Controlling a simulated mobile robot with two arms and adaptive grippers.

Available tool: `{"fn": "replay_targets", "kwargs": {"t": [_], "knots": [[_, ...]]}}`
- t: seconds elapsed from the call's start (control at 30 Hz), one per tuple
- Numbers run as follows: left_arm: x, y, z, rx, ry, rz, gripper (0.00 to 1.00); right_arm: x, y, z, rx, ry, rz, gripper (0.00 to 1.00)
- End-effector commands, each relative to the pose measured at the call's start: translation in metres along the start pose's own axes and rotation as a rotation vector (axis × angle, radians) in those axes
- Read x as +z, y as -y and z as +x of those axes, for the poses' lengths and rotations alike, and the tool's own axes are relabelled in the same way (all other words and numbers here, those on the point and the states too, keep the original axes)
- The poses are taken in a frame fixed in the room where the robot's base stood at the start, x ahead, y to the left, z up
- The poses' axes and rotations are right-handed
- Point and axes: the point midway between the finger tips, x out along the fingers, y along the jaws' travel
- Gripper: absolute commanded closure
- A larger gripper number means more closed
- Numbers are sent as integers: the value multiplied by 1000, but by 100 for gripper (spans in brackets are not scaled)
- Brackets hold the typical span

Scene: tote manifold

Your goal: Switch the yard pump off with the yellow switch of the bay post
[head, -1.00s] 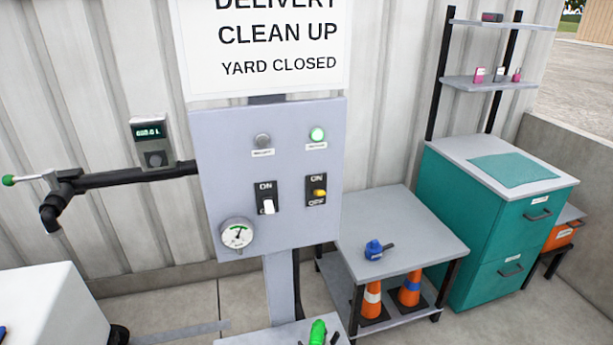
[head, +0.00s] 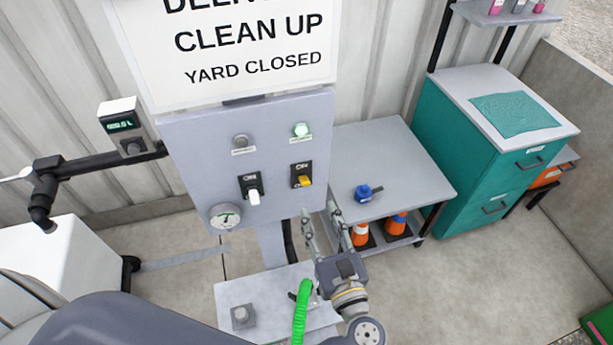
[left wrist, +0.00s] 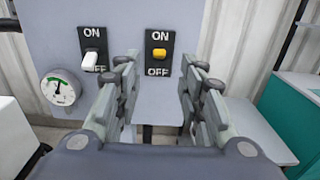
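The yellow switch (head: 305,181) is on the right of the grey panel (head: 200,160) of the bay post. In the left wrist view, the yellow switch (left wrist: 159,52) sits between its ON and OFF labels, both readable. My right gripper is not in view.
A white switch (head: 254,197), lever down, sits left of the yellow one under an unlit lamp (head: 241,141). A gauge (head: 225,216) is at the panel's lower left. A grey table (head: 400,165) with a blue valve-like item (head: 364,193) stands right. A green hose-like piece (head: 302,312) rises below.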

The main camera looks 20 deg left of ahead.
Motion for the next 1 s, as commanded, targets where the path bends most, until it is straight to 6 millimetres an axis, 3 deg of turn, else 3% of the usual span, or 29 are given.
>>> {"fn": "replay_targets", "kwargs": {"t": [0.2, 0.5, 0.9, 1.0], "knots": [[-2, 0, 43, 0, 2, -2, 63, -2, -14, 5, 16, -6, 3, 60], [-3, 0, 87, -1, 0, 0, 63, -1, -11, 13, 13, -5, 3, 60], [-2, 0, 96, -2, -3, -1, 63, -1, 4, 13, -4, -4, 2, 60], [-2, 0, 95, -2, -3, -1, 84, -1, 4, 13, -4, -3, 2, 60]]}}
